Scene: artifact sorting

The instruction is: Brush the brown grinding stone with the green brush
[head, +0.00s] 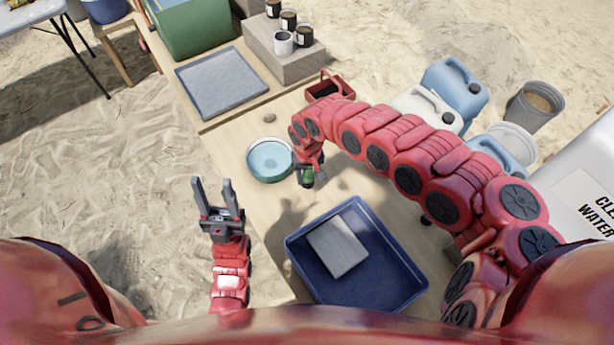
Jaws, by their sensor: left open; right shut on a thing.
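My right gripper (306,182) is over the wooden table, just right of a round dish, shut on a small green thing (307,175) that looks like the green brush. The arm hides most of it, and I cannot see its bristles. My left gripper (212,184) is open and empty, left of the table over the sand, with its fingers pointing away from me. A small brownish stone (270,117) lies on the table beyond the dish. It may be the brown grinding stone, but it is too small to be sure. My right gripper is apart from it.
A pale blue round dish (269,160) stands mid-table. A blue tray (379,285) holding a pale slab (338,247) is nearest me. A grey tray (221,83), a block with cups (286,60) and a red box (329,86) are farther back. Water jugs (455,92) stand right.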

